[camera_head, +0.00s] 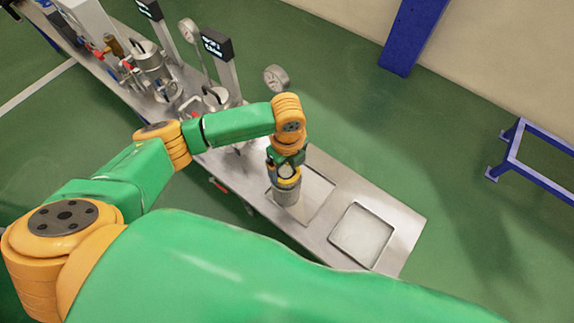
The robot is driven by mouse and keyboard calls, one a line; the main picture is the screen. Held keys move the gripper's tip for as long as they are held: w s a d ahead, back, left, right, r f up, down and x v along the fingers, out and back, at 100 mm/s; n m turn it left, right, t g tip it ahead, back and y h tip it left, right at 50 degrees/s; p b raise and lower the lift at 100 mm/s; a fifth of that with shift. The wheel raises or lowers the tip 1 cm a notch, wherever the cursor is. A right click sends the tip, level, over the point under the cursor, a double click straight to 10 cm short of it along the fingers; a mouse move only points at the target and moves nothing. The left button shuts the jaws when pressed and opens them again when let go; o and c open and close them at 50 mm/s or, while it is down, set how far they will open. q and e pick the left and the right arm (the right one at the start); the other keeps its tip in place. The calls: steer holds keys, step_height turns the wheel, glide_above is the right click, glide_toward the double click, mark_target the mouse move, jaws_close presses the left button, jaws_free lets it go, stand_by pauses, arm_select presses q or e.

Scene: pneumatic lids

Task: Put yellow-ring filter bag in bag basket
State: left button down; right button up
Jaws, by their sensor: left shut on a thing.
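My left gripper (287,166) points down over the right part of the steel bench and is shut on the yellow-ring filter bag (289,182). The bag's yellow ring shows just under the fingers. A grey cylinder (287,196) is directly below the ring, above or on a square tray area. I cannot tell whether this cylinder is the bag's own body or the bag basket around it. No separate bag basket can be made out. My right gripper is out of view.
The steel bench (405,225) runs from upper left to lower right. A second, empty square tray (362,236) lies near its right end. Steel vessels (152,68), gauges (276,77) and display posts (218,45) crowd the left part. A blue frame (517,150) stands at the right.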

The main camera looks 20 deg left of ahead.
arm_select(q)
steer(key=shift+f, duration=0.2)
steer(key=shift+f, duration=0.4)
jaws_free()
step_height(320, 180, up, 13)
steer(key=p, duration=0.1)
steer(key=shift+r, duration=0.15)
